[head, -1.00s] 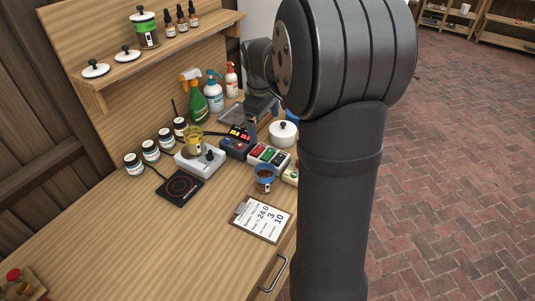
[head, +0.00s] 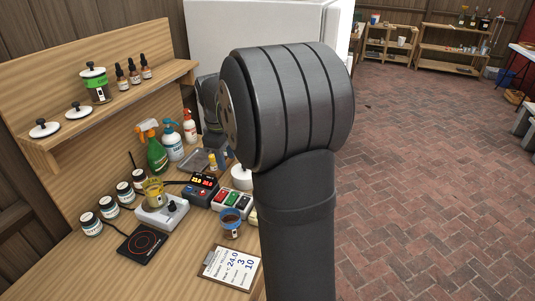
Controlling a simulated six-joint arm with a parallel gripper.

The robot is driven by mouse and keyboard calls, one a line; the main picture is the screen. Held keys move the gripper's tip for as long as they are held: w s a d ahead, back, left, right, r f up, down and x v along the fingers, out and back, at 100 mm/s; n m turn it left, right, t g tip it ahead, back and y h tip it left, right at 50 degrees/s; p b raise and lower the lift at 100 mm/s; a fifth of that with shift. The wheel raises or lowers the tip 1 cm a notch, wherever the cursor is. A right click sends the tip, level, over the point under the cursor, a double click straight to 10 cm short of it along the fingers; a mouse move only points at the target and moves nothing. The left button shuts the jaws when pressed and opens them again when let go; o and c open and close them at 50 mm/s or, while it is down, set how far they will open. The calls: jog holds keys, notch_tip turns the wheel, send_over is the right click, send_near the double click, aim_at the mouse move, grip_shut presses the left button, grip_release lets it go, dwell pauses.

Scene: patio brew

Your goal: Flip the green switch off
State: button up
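The white switch box (head: 233,201) with red and green switches stands on the wooden bench in the head view, just left of my upright arm link. The switches are too small here to tell on from off. My wrist (head: 210,97) shows partly behind my large dark arm joint, above and behind the switch box. The end of my gripper is mostly hidden, and its fingers cannot be made out. I see no contact with the switch box.
A dark box with lit red digits (head: 201,187) stands left of the switch box. A blue-rimmed cup (head: 231,222) stands in front, and a white lidded pot (head: 242,177) behind. A clipboard (head: 231,266), black hot plate (head: 142,243) and spray bottles (head: 156,153) are nearby.

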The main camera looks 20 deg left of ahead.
aim_at(234, 195)
grip_shut()
jog(key=f, duration=0.4)
jog(key=w+f, duration=0.1)
jog(key=f, duration=0.9)
jog(key=shift+w, duration=0.4)
jog(key=shift+w+f, duration=0.1)
jog(key=shift+f, duration=0.1)
jog(key=shift+s+r, duration=0.25)
jog(key=shift+s, duration=0.55)
